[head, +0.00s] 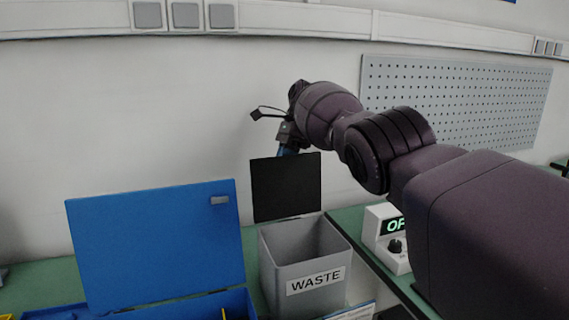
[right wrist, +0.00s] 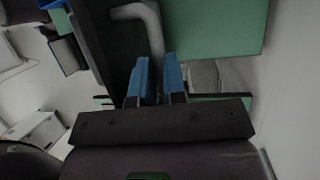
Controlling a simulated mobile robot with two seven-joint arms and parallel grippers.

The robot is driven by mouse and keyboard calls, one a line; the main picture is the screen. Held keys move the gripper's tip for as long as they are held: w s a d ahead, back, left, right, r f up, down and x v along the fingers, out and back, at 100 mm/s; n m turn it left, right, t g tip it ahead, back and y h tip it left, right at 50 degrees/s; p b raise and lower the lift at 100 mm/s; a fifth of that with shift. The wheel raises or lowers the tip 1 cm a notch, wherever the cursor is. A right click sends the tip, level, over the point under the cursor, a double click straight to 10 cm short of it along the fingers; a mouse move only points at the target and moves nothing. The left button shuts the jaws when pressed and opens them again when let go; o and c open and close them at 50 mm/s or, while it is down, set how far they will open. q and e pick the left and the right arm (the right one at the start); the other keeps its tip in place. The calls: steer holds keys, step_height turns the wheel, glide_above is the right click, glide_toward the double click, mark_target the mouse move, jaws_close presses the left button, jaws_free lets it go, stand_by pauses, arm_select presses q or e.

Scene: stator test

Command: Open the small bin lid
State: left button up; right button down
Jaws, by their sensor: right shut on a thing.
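The small grey bin (head: 290,268), labelled WASTE, stands on the bench in the head view with its top open. Its black lid (head: 286,187) stands upright at the bin's back edge. My right gripper (head: 286,150) is at the lid's top edge. In the right wrist view my right gripper's blue fingers (right wrist: 158,78) are closed around a grey curved handle (right wrist: 150,22) beside a dark panel, which appears to be the lid. The exact contact is partly hidden between the fingers. My left gripper is in neither view.
A blue box with its lid (head: 155,245) raised stands to the left of the bin. A white device (head: 385,238) with a lit display and a knob is to the right. A grey perforated panel (head: 455,100) is on the back wall.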

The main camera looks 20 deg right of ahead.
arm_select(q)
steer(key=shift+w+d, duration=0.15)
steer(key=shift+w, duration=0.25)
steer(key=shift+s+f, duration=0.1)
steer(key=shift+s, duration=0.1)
arm_select(e)
steer(key=c, duration=1.5)
jaws_free()
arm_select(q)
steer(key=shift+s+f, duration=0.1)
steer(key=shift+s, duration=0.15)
arm_select(e)
steer(key=shift+o, duration=0.3)
